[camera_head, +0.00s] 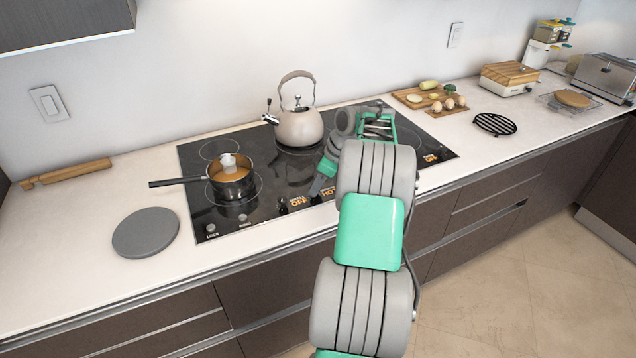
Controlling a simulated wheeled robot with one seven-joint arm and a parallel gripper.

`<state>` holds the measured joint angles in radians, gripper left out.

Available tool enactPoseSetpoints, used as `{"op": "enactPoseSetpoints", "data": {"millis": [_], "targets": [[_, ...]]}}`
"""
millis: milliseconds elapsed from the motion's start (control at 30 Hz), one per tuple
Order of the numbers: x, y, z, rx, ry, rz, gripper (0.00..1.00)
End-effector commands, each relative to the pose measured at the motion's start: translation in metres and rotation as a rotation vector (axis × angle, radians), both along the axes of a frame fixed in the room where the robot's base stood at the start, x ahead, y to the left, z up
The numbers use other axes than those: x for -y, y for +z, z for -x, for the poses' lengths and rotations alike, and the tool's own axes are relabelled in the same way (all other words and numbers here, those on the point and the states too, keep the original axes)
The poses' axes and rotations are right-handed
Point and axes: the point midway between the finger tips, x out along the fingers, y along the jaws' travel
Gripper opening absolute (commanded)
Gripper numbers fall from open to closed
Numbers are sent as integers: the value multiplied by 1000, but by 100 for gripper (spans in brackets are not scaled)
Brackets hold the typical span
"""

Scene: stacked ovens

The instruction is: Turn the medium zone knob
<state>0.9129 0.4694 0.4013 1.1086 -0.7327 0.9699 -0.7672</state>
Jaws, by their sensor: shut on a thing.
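The black glass cooktop (225,222) is set in the white counter, with small knobs and orange lettering along its front edge. One dark knob (283,207) stands free, left of my gripper. My gripper (315,196) points down at the front edge of the cooktop, right of that knob. It is shut on a knob there, which is mostly hidden by the fingers. I cannot tell from the markings which zone this knob belongs to. My arm covers the front right part of the cooktop.
A pot (232,186) of orange liquid sits on the left burner, its handle pointing left. A kettle (299,127) stands at the back, near my wrist. A grey round mat (146,233) lies left. A cutting board (428,98) with food lies right.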

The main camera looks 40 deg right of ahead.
Motion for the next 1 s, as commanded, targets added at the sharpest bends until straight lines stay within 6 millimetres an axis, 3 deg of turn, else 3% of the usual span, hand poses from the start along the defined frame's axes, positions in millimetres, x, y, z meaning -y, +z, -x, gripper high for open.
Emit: {"op": "enactPoseSetpoints", "data": {"millis": [400,433,600,700,1000], "targets": [[0,0,0,1,11,1,0],[0,0,0,1,11,1,28],[0,0,0,1,10,1,41],[0,0,0,0,9,1,48],[2,7,2,2,10,1,48]]}}
